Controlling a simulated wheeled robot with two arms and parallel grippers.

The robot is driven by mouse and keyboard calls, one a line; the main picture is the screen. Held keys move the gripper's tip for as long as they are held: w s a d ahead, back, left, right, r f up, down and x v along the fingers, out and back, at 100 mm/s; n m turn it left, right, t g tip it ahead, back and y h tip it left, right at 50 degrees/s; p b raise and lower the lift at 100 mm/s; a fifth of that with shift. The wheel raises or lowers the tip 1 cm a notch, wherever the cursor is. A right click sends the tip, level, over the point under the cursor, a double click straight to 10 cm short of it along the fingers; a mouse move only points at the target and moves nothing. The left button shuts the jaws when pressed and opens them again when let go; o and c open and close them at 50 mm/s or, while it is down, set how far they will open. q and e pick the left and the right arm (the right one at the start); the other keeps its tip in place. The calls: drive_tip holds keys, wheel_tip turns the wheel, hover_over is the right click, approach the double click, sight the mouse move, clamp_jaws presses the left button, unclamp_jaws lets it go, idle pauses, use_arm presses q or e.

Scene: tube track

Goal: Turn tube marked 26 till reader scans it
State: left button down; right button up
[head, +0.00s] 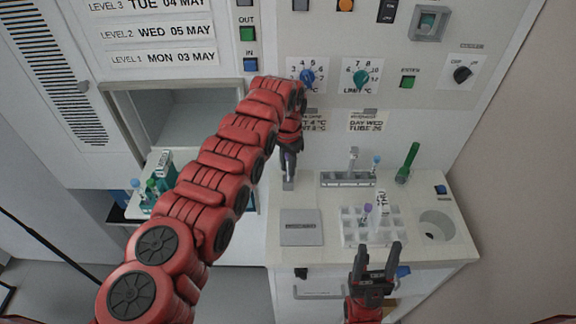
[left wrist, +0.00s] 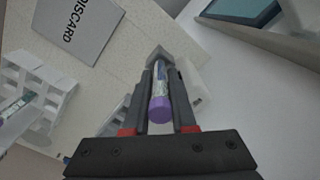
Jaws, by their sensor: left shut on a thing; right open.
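My left gripper (head: 289,172) points down over the counter's left back part. In the left wrist view its fingers (left wrist: 160,100) are shut on a purple-capped tube (left wrist: 160,108). The tube's cap faces the camera and its far end is at a small grey block (left wrist: 158,54); I cannot tell whether it sits inside. Its number cannot be read. A card (head: 367,122) on the panel reads DAY WED, TUBE 26. My right gripper (head: 377,258) is open and empty at the counter's front edge.
A grey DISCARD plate (head: 301,240) lies in front of the left gripper. A white rack (head: 350,238) with a purple-capped tube and THU tag stands right of it. Behind are a grey holder (head: 335,180) and a green tube (head: 407,163).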

use_arm(q)
drive_tip(key=shift+f, duration=0.2)
drive_tip(key=shift+f+b, duration=0.45)
drive_tip(key=shift+b, duration=0.1)
drive_tip(key=c, duration=0.7)
unclamp_jaws()
drive_tip(key=shift+r, duration=0.1)
drive_tip(key=shift+o, duration=0.2)
drive_tip(key=shift+w+a+r, duration=0.1)
drive_tip(key=shift+a, duration=0.05)
drive_tip(key=shift+r, duration=0.1)
